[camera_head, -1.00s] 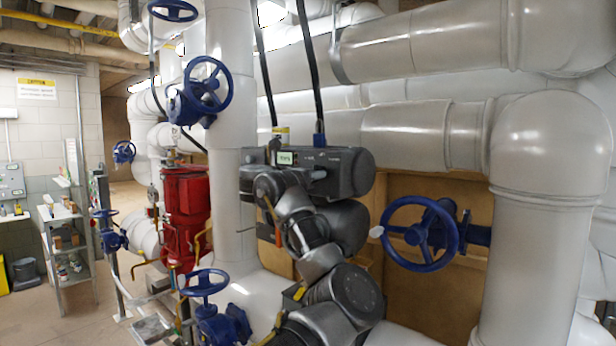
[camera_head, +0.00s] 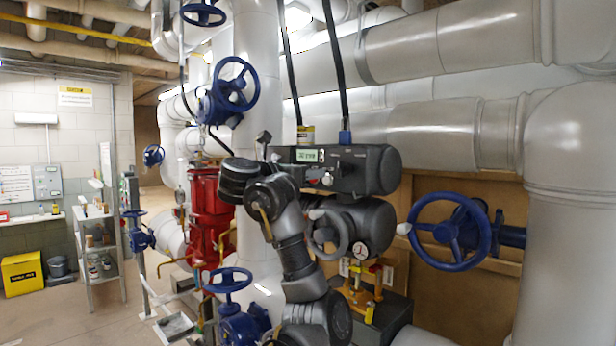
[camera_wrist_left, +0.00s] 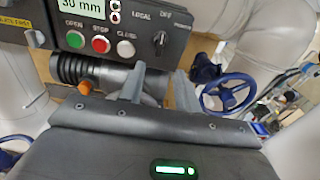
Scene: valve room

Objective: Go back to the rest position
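My left arm rises from the bottom middle of the head view, in front of the valve actuator. My left gripper (camera_head: 264,142) is at its upper end, just left of the dark actuator housing (camera_head: 368,170), and looks small and partly turned away. In the left wrist view its two fingers (camera_wrist_left: 160,86) stand apart with nothing between them. Beyond them is the control box (camera_wrist_left: 125,32) with a display and red and green buttons; the fingers look clear of it. My right gripper is not in view.
A blue handwheel (camera_head: 450,232) is to the right, and another (camera_head: 228,280) is low in front. A red valve body (camera_head: 208,215) stands left of my arm. Large white pipes fill the right. Open floor and a shelf (camera_head: 96,240) lie to the left.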

